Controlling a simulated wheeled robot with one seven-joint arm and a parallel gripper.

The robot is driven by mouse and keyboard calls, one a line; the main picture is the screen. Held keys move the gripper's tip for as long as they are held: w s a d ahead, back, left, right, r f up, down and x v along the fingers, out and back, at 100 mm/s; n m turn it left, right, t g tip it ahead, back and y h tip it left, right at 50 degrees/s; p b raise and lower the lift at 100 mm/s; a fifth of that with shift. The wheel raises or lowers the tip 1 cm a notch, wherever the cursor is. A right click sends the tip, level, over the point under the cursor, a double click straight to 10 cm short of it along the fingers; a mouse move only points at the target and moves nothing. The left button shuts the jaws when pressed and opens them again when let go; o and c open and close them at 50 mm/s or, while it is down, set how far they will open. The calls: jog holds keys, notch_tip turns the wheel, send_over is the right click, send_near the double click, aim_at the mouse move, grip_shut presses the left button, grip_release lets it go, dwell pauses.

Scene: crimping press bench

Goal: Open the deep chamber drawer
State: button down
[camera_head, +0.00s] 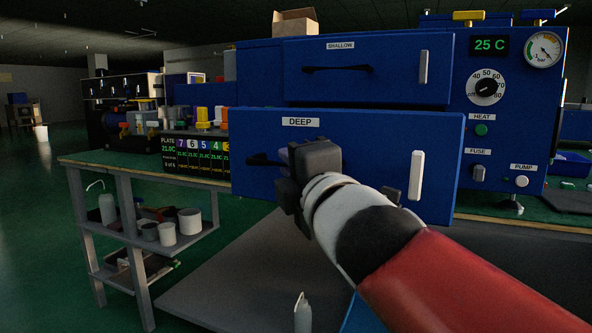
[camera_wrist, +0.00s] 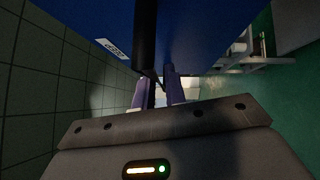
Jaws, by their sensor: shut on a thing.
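The deep chamber drawer (camera_head: 400,135) is the lower blue front labelled DEEP, with a pale vertical bar on its right. Its front stands forward of the shallow drawer (camera_head: 400,70) above, so it is partly out; how deep the opening is, I cannot see. Its dark handle (camera_head: 258,160) runs behind my gripper (camera_head: 284,157). In the wrist view, my gripper's purple fingers (camera_wrist: 158,90) are shut on the dark handle (camera_wrist: 145,40), close to the blue drawer front (camera_wrist: 200,30). My gripper's body hides most of the grip in the head view.
A control panel (camera_head: 510,140) with dial, gauge and knobs stands at the right. A plate display (camera_head: 195,155) and coloured parts stand on the bench at the left. A shelf with cups (camera_head: 190,220) is below. A white bottle (camera_head: 303,312) stands low in front.

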dwell(0.3)
jog(key=c, duration=1.5)
grip_release()
jog(key=shift+o, duration=0.2)
jog(key=shift+s, duration=0.1)
jog(key=v, duration=0.7)
jog(key=shift+s+p, duration=0.3)
jog(key=shift+s, duration=0.05)
jog(key=shift+d+f, duration=0.1)
jog(key=shift+d, duration=0.05)
